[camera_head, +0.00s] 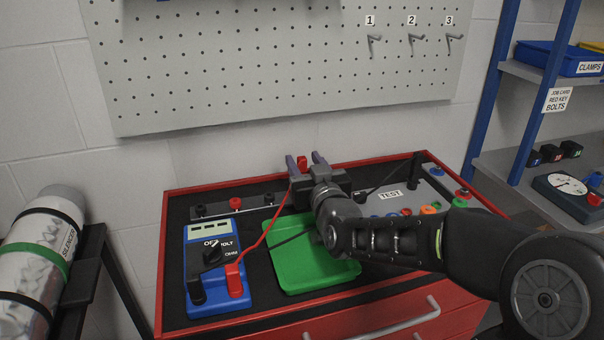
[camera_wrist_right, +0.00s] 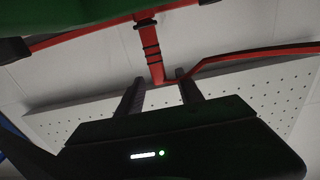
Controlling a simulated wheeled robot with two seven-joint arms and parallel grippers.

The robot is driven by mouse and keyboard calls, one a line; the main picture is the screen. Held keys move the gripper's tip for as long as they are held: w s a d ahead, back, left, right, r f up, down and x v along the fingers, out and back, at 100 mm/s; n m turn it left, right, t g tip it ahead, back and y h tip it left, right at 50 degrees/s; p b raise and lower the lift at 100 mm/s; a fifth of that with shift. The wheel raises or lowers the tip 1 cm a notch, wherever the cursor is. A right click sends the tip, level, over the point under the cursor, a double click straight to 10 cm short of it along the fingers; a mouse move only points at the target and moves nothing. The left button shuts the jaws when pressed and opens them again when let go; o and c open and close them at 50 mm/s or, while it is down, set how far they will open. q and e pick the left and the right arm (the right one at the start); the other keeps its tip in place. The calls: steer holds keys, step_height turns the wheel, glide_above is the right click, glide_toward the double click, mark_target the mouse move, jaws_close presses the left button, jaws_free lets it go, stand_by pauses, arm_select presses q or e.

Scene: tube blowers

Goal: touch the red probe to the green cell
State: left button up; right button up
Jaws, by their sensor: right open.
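The red probe (camera_head: 302,163) stands at the cabinet's back edge, between the spread fingertips of my right gripper (camera_head: 305,160). In the right wrist view, the red probe (camera_wrist_right: 150,52) with dark rings reaches toward the gap between the open fingers (camera_wrist_right: 158,82); whether they touch it cannot be told. A red lead runs from the probe to the blue meter (camera_head: 210,262). Small coloured pieces lie right of my arm near the TEST label; a small green one (camera_head: 437,205) beside an orange one may be the green cell, partly hidden. My left gripper is out of view.
The green tray (camera_head: 290,275) lies mid-top, partly under my right arm. A bracket with black and red posts (camera_head: 235,204) stands behind the meter. A pegboard (camera_head: 270,75) hangs behind.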

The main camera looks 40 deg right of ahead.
steer(key=shift+x, duration=1)
jaws_close()
